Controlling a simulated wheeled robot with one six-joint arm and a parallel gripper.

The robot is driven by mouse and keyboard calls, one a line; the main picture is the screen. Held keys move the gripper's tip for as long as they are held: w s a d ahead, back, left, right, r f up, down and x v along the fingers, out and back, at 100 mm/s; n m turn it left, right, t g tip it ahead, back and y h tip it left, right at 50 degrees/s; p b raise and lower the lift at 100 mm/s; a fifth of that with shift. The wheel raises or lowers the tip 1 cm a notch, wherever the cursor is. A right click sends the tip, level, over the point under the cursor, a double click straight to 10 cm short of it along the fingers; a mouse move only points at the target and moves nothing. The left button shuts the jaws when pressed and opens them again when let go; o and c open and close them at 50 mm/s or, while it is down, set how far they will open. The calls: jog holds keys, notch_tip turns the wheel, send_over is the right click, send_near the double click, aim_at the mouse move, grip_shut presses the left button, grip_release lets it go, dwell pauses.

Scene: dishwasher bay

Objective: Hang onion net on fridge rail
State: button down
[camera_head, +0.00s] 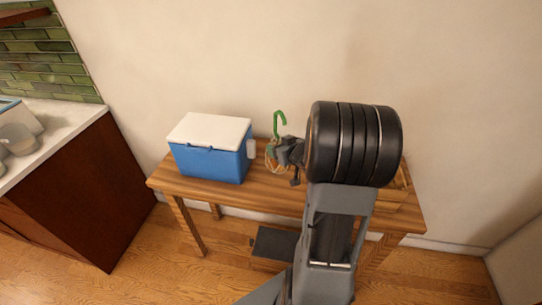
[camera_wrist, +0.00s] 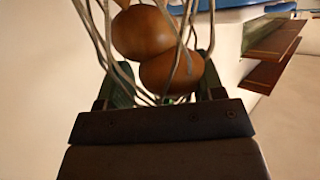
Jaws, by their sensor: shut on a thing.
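The onion net shows in the wrist view as pale strands around brown onions (camera_wrist: 152,35), close in front of my gripper (camera_wrist: 158,92). In the head view, my gripper (camera_head: 279,150) is shut on the net near the right side of the blue cooler. Most of the net is hidden by the gripper and arm in the head view. I cannot make out a fridge or its rail in either view.
A blue cooler (camera_head: 211,166) with a white lid stands on the left of a wooden table (camera_head: 265,190). A wooden tray (camera_head: 397,192) is partly hidden behind my arm at the right. A counter (camera_head: 62,145) with bowls is at the left. A plain wall is behind.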

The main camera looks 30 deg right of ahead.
jog(key=w+d+f, duration=0.1)
jog(key=w+f, duration=0.9)
jog(key=f, duration=0.1)
jog(key=shift+d, duration=0.25)
jog(key=shift+f, duration=0.2)
jog(key=shift+c, duration=1.2)
grip_release()
